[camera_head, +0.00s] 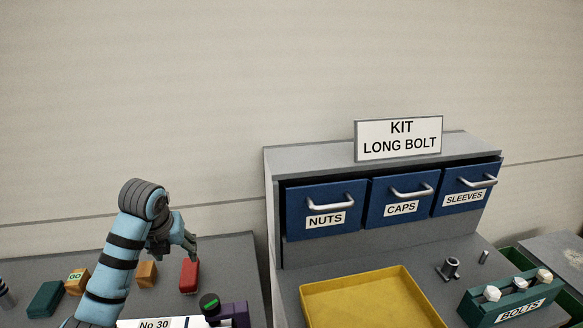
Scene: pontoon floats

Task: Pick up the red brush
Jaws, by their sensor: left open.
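The red brush (189,277) lies on the grey table at the lower left, looking like a small red block with its long side pointing away from me. My left gripper (190,243) is open just above and behind the far end of the red brush. Its fingers point down and to the right, and nothing shows between them. Whether a fingertip touches the brush I cannot tell. My right gripper is not in view.
Orange blocks (147,274) and a green block (45,299) lie left of the brush. A purple item with a green-topped knob (209,303) stands in front. Right are a yellow tray (423,307), blue drawers (326,208) and a green bolt box (477,309).

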